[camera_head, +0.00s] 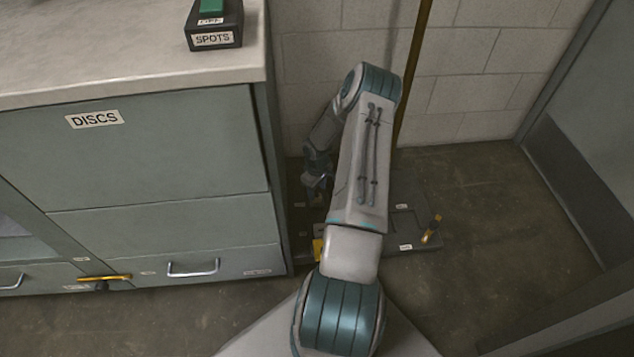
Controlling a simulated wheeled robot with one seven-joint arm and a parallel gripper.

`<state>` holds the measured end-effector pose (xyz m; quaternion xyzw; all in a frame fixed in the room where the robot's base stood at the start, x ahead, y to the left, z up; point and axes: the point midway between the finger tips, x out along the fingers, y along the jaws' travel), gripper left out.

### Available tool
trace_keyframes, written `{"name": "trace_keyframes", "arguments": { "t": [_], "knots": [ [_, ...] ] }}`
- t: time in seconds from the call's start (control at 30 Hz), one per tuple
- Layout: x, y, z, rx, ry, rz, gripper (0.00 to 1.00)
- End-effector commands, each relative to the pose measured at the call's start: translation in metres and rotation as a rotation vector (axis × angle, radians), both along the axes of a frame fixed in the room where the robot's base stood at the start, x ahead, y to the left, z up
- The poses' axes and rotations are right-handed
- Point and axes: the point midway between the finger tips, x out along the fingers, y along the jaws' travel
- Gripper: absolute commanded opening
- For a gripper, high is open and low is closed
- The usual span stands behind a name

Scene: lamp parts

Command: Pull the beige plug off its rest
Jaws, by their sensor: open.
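I cannot make out the beige plug or its rest for certain; my arm covers part of the dark floor plate (402,188). My gripper (314,192) is small and dark in this view. It points down over the left part of the plate, next to the cabinet's right side, and is open. A yellow block (318,249) shows partly beside my arm, near the plate's front. A yellow-brown peg or lever (432,228) with a dark part stands tilted at the plate's right front. I cannot tell whether either is the plug.
A grey-green cabinet (160,150) labelled DISCS stands close left of my gripper, with a brass-coloured handle (104,278) low down. A black SPOTS box (214,25) with a green button sits on its top. A brass pole (412,75) rises behind. Floor is clear at right.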

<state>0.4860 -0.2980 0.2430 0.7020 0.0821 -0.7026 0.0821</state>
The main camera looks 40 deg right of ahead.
Motion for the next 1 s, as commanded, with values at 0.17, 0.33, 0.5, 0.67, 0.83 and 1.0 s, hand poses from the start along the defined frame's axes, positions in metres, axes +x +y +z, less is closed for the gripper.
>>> {"name": "trace_keyframes", "arguments": {
  "t": [0.17,0.33,0.5,0.67,0.83,1.0],
  "knots": [
    [0.001,0.001,-0.026,0.001,-0.001,0.002,0.47],
    [0.001,0.001,-0.034,0.0,-0.001,0.002,0.47],
    [0.001,0.001,-0.034,0.0,-0.001,0.003,0.47],
    [0.001,0.001,-0.034,0.0,-0.001,0.003,0.33],
    [0.001,0.001,-0.034,0.0,-0.001,0.003,0.13],
    [0.001,0.001,-0.034,0.0,-0.001,0.003,0.07]
  ]
}}
